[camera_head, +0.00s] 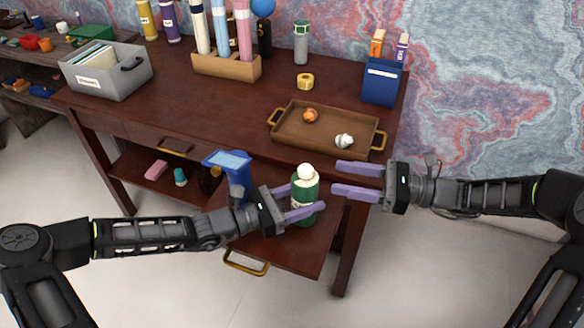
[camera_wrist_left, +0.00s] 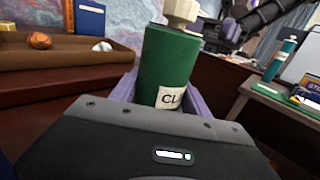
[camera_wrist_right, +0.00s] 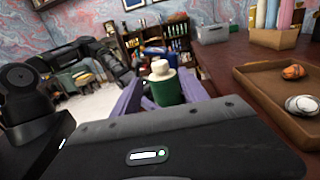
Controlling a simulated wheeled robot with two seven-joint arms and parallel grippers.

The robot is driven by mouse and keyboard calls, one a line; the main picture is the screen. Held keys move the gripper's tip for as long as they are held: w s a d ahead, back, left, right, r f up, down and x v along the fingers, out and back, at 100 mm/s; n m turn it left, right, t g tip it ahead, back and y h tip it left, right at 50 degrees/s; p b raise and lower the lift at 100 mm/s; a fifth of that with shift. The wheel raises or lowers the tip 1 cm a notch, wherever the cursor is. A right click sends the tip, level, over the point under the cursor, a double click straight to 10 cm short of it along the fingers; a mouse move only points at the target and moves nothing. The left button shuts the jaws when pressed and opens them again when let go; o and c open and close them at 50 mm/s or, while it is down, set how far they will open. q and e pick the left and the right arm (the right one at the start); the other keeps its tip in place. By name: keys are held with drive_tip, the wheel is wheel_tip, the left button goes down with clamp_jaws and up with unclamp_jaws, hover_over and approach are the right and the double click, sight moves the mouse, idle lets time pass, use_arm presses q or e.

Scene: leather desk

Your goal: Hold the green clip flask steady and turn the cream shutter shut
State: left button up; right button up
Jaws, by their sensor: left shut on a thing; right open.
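The green clip flask (camera_head: 305,191) stands upright near the front right of the desk, with the cream shutter (camera_head: 306,172) on its top. My left gripper (camera_head: 305,203) is shut on the flask's body from the left. In the left wrist view the flask (camera_wrist_left: 168,62) stands between the fingers, with part of a white label showing, and the shutter (camera_wrist_left: 182,12) is cut by the top edge. My right gripper (camera_head: 345,179) is open and empty, just right of the shutter and apart from it. In the right wrist view the shutter (camera_wrist_right: 160,69) and flask (camera_wrist_right: 166,88) appear between the open fingers.
A brown tray (camera_head: 280,133) with an orange ball (camera_head: 310,116) and a white round item (camera_head: 344,141) lies behind the flask. A blue device (camera_head: 237,172) stands left of the flask, close to my left gripper. A grey bin (camera_head: 120,80) and a tube rack (camera_head: 225,67) stand farther back.

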sight(306, 172)
drive_tip(key=shift+a, duration=0.1)
drive_tip(key=w+a, duration=0.2)
drive_tip(key=a, duration=0.9)
drive_tip(key=shift+a, duration=0.3)
drive_tip(key=shift+w, duration=0.1)
drive_tip(key=shift+c, duration=0.3)
clamp_jaws()
